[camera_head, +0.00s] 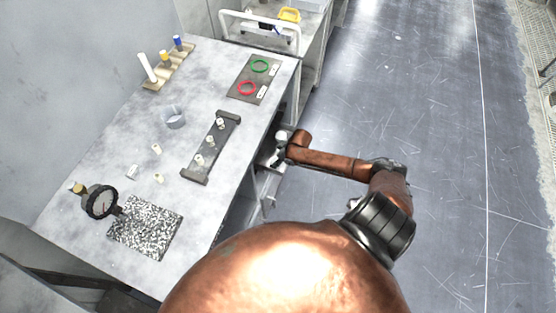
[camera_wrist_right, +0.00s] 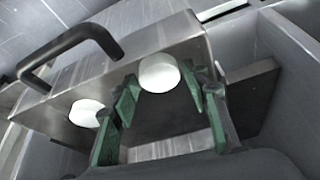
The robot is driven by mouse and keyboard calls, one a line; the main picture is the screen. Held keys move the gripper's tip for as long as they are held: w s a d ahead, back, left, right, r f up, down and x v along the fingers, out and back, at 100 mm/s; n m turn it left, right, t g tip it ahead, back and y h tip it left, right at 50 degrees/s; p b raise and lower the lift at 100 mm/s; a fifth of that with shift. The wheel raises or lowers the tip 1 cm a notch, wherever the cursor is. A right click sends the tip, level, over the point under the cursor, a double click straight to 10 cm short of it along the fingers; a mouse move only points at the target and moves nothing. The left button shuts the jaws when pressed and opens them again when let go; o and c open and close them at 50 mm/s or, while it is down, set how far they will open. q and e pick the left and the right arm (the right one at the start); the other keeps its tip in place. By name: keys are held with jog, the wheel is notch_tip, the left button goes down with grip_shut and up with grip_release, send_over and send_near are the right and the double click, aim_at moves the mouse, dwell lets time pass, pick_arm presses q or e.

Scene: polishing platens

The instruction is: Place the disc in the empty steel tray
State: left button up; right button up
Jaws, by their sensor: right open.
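My right gripper (camera_head: 270,157) is low beside the right edge of the table. In the right wrist view, its green-padded fingers (camera_wrist_right: 161,92) are apart, on either side of a white round disc-like piece (camera_wrist_right: 158,72). I cannot tell whether they touch it. A second white round piece (camera_wrist_right: 86,112) is to the left of the fingers. Both show against a brushed steel body (camera_wrist_right: 165,35) with a black bar handle (camera_wrist_right: 70,50). I cannot tell whether this body is the steel tray. My left gripper is not in view.
On the table (camera_head: 120,130) are a dark handled tray (camera_head: 190,172) with several white pieces, a speckled mat (camera_head: 150,226), a round gauge (camera_head: 101,202), a grey ring (camera_head: 172,117), and a plate with red (camera_head: 247,88) and green rings (camera_head: 260,66). The floor to the right is clear.

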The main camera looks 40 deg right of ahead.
jog(key=p+v, duration=0.3)
jog(key=v, duration=0.9)
jog(key=shift+f, duration=0.1)
dwell(0.9)
